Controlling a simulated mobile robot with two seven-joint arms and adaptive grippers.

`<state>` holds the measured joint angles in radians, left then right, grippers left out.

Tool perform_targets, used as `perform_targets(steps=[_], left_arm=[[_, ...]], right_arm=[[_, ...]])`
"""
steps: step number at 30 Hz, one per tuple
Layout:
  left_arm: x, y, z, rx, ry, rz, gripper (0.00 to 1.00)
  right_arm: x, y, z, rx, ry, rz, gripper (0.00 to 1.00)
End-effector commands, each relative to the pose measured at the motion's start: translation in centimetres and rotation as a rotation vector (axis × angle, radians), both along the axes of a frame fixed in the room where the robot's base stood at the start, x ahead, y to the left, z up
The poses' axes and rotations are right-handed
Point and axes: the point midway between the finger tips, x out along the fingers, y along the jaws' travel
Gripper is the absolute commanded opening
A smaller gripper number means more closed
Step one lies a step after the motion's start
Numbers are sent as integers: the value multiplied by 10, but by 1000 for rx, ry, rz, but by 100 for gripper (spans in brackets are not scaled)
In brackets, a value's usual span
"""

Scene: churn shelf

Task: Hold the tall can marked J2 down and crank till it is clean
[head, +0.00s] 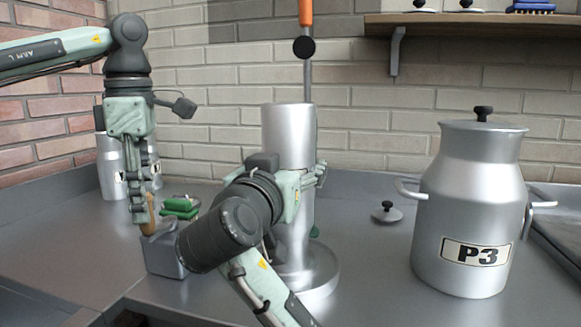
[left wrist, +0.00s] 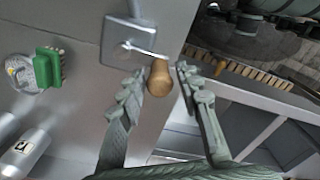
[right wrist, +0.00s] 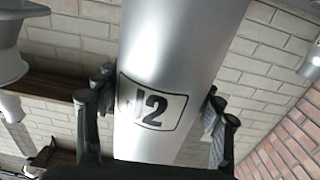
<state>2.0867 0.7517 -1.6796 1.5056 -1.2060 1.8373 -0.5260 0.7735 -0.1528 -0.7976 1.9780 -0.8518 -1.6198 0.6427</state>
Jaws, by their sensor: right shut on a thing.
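The tall silver can J2 (head: 288,135) stands upright on a round metal base (head: 325,272). Its J2 label (right wrist: 152,103) faces the right wrist camera. My right gripper (right wrist: 156,98) is shut on the can, one finger on each side; in the head view my right forearm hides part of the can. The crank has a wooden handle (head: 151,212) above a grey metal box (head: 165,258). In the left wrist view the handle (left wrist: 161,80) lies between the fingers of my left gripper (left wrist: 160,82), which look open with narrow gaps beside it.
A large lidded can P3 (head: 468,215) stands on the right of the counter. A small lid (head: 386,212) lies near it. A green brush (head: 180,208) lies behind the crank box. More cans (head: 112,165) stand at the back left. A wall shelf (head: 475,22) is at upper right.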

Motion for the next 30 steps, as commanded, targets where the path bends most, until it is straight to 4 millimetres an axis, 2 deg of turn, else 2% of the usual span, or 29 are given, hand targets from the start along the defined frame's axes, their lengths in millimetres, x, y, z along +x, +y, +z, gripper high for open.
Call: perform_targets(steps=[1, 7, 21, 26, 30], left_arm=[[0, 0, 0, 0, 0, 0, 24], [0, 0, 0, 0, 0, 0, 0], [0, -3, 0, 0, 0, -2, 0], [-1, -17, 0, -1, 0, -5, 0], [3, -36, 0, -2, -1, -5, 0]], right_arm=[[0, 0, 0, 1, 0, 0, 24], [0, 0, 0, 1, 0, 0, 24], [0, 0, -2, 0, 1, 0, 24], [0, 0, -2, 1, 2, 0, 24], [0, 0, -3, 1, 3, 0, 24]])
